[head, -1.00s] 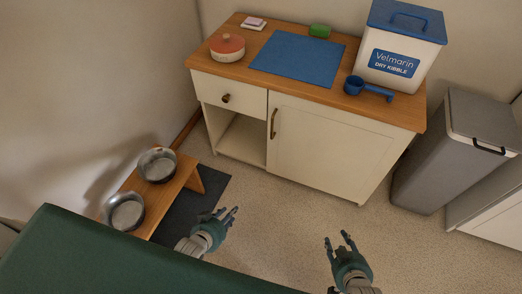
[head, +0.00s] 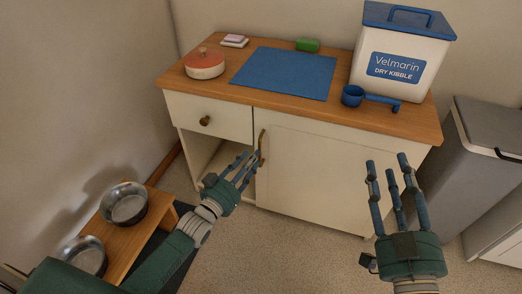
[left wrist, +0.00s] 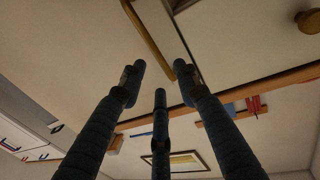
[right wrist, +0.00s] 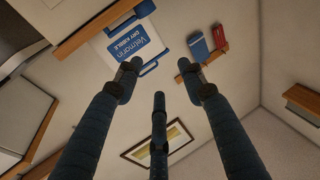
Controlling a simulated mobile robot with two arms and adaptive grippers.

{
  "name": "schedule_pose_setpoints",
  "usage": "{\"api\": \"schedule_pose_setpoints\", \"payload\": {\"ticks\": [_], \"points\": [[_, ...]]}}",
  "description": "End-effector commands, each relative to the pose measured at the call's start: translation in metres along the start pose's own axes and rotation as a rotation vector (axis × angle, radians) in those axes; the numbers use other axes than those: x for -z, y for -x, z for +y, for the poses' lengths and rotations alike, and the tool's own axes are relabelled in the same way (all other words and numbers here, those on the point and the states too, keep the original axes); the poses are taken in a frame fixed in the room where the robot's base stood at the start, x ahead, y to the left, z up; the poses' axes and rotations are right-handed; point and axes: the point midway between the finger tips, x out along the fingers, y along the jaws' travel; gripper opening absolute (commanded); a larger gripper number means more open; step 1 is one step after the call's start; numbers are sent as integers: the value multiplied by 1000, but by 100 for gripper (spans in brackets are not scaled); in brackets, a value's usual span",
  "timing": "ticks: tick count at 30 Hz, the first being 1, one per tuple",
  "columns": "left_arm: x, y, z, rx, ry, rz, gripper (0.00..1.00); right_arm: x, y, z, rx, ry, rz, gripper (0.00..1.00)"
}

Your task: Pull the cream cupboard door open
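The cream cupboard door (head: 315,170) is shut on the right side of the wooden-topped cabinet. Its upright brass handle (head: 262,148) is at the door's left edge; it also shows in the left wrist view (left wrist: 148,38), just beyond the fingertips. My left gripper (head: 245,165) is open, with its fingers pointing at the handle. The fingertips look very close to the handle's lower part; I cannot tell whether they touch it. My right gripper (head: 388,170) is open and empty, in front of the door's right side.
Left of the door are a drawer with a knob (head: 205,121) and an open compartment. A low bench (head: 140,235) with two metal bowls stands at the lower left. A grey bin (head: 470,165) stands right of the cabinet. A blue scoop (head: 353,96) and kibble container (head: 398,70) are on top.

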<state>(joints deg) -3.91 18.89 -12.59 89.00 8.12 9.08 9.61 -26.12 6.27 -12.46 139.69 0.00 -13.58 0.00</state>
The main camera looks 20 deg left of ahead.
Motion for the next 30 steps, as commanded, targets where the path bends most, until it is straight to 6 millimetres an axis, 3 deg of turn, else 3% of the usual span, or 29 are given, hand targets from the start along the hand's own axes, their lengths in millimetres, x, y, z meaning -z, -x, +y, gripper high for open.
{"api": "schedule_pose_setpoints", "payload": {"ticks": [9,15,21,30], "points": [[-2,-42,0,0,-1,0,32,66,8,-8,16,-11,311,40],[-2,-60,0,0,0,-1,32,99,22,-11,23,-17,465,40],[-2,-68,0,0,-1,-2,32,115,30,-12,26,-20,542,40],[-1,-69,0,0,-1,-3,32,118,32,-12,26,-21,555,40]]}}
